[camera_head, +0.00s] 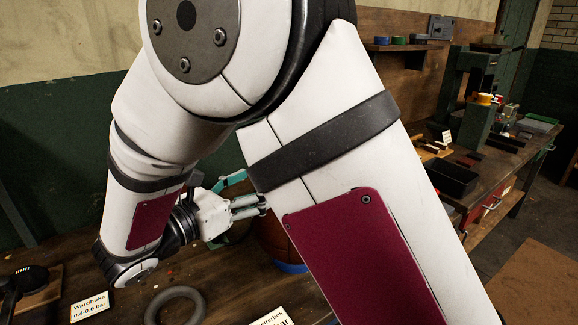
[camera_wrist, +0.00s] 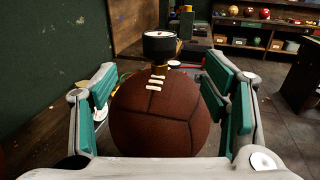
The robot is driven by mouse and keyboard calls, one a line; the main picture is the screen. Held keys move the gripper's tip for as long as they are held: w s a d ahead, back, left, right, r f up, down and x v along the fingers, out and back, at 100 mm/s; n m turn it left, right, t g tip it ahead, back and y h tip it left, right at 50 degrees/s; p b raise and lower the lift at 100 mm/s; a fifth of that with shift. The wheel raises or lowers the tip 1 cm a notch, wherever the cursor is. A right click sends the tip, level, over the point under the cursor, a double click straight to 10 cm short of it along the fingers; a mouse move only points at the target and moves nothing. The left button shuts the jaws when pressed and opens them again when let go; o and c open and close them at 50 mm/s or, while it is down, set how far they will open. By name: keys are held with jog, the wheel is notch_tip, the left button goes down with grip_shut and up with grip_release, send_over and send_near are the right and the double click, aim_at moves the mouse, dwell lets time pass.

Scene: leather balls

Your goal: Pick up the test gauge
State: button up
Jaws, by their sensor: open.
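In the wrist view, a round black gauge (camera_wrist: 160,45) with a pale top face and a brass-coloured stem shows just above a brown laced leather ball (camera_wrist: 158,115). I take it to be the test gauge; I cannot tell whether its stem is in the ball or behind it. My gripper (camera_wrist: 160,72) is open, with green-padded fingers either side of the ball and nothing gripped. In the head view my gripper (camera_head: 250,203) is beside the ball (camera_head: 272,240), which my arm partly hides. The gauge is hidden there.
A dark ring (camera_head: 175,306), a card reading "Wardhuka 0.4-0.6 bar" (camera_head: 90,306) and a second, partly cut-off card (camera_head: 272,317) are on the near bench. A blue ring (camera_head: 291,267) shows under the ball. A cluttered workbench (camera_head: 500,175) stands right. A green wall (camera_wrist: 60,60) is close on the left.

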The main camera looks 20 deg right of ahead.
jog(key=p+x, duration=0.1)
jog(key=x, duration=1.2)
jog(key=shift+w+d+p, duration=0.15)
jog(key=shift+d+p, duration=0.05)
jog(key=shift+p, duration=0.1)
jog(key=shift+c, duration=0.5)
jog(key=shift+r, duration=0.1)
jog(key=c, duration=1.2)
jog(key=shift+r, duration=0.1)
jog(key=shift+r, duration=0.55)
notch_tip(320, 180, up, 2)
jog(key=shift+r, duration=0.2)
jog(key=s+a, duration=0.1)
jog(key=s, duration=0.4)
jog(key=s+a, duration=0.2)
jog(key=s, duration=0.3)
jog(key=s+a+r, duration=0.1)
jog(key=s, duration=0.4)
jog(key=shift+s+a+r, duration=0.1)
jog(key=shift+s+a, duration=0.05)
jog(key=shift+a, duration=0.2)
